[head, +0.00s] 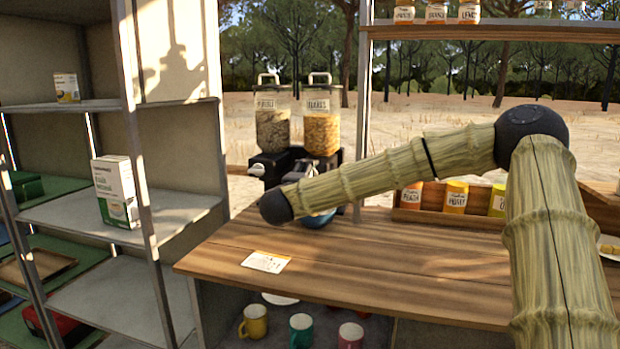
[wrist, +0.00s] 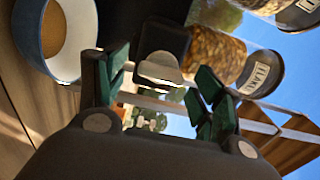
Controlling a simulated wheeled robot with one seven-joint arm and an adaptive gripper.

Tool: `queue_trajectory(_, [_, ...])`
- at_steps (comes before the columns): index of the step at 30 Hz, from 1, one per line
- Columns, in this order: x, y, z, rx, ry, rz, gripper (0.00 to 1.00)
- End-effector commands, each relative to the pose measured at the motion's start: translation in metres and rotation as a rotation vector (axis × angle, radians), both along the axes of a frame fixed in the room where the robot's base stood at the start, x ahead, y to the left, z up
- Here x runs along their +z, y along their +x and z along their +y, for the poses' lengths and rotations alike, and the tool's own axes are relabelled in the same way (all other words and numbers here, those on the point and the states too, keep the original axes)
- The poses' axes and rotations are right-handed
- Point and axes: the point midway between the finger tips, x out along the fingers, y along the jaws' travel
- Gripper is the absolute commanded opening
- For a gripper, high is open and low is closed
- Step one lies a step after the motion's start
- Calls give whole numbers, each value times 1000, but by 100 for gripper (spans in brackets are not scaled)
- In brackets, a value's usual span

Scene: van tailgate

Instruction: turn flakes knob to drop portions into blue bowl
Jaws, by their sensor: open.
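The flakes dispenser (head: 321,125), a clear canister of golden flakes on a black base, stands at the back of the counter; its canister also shows in the wrist view (wrist: 212,52). Its pale knob (wrist: 160,69) lies between the fingers of my gripper (wrist: 160,76), which is open with green-padded fingers on either side. I cannot tell whether they touch it. The blue bowl (head: 318,219) is mostly hidden behind my arm in the head view. In the wrist view, the bowl (wrist: 78,38) shows a white inside with a brown patch that I cannot identify. The head view hides my gripper.
A second dispenser (head: 272,130) stands left of the flakes one. A card (head: 266,262) lies on the wooden counter (head: 350,270), whose front is clear. Jars (head: 456,197) stand in a wooden rack at right. A shelf unit with a box (head: 115,190) stands at left.

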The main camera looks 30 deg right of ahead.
Motion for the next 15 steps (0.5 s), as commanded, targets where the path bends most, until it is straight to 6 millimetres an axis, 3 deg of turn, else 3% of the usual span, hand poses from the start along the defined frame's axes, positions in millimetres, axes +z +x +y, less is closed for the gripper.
queue_trajectory(9, [0,-38,46,2,-1,2,68])
queue_trajectory(15, [-1,-55,65,1,0,3,68])
